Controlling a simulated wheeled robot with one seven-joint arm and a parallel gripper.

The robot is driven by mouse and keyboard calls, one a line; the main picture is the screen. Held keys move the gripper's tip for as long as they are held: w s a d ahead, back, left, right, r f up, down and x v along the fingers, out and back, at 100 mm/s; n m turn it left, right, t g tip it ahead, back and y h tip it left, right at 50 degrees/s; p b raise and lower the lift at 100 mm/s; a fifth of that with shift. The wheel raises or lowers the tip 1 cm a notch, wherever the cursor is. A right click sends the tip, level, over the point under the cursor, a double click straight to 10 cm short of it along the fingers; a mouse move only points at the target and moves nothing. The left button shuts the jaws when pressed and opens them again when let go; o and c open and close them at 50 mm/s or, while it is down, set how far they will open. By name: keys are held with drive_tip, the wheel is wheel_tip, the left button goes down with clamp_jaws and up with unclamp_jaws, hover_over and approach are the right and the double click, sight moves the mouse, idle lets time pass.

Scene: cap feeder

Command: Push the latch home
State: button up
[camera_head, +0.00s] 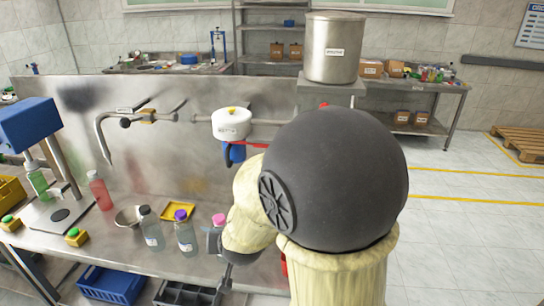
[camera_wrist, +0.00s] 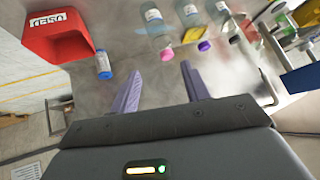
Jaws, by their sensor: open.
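A white round cap feeder (camera_head: 231,123) with a yellow knob on top is mounted on the steel back panel, with a blue part below it. A red bar (camera_head: 250,145) sticks out to its right; I cannot tell whether this is the latch or how far it is pushed in. My arm hides what lies farther right. My gripper (camera_wrist: 160,85) shows two purple fingers, spread apart with nothing between them. It is over the front of the steel bench, below and apart from the feeder. The feeder and a latch cannot be made out in the wrist view.
Bottles with black, purple and pink caps (camera_head: 184,236) stand on the bench near my gripper. A red bin marked USED (camera_wrist: 58,38) and a blue-capped bottle (camera_wrist: 104,66) show in the wrist view.

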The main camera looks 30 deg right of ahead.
drive_tip(key=w+d+r+m+t+h, duration=0.3)
drive_tip(key=d+r+m+t+h, duration=0.1)
drive_tip(key=d+r+m+h, duration=0.3)
wheel_tip(320, 180, up, 4)
drive_tip(key=m+h, duration=0.2)
drive_tip(key=h, duration=0.2)
drive_tip(key=shift+d+t+h, duration=0.25)
drive_tip(key=shift+t+h, duration=0.15)
drive_tip(key=shift+f, duration=0.1)
drive_tip(key=p+x, duration=0.5)
drive_tip(key=x, duration=1.2)
drive_tip(key=shift+w+d, duration=0.1)
drive_tip(key=shift+d, duration=0.1)
drive_tip(key=shift+c, duration=0.2)
clamp_jaws()
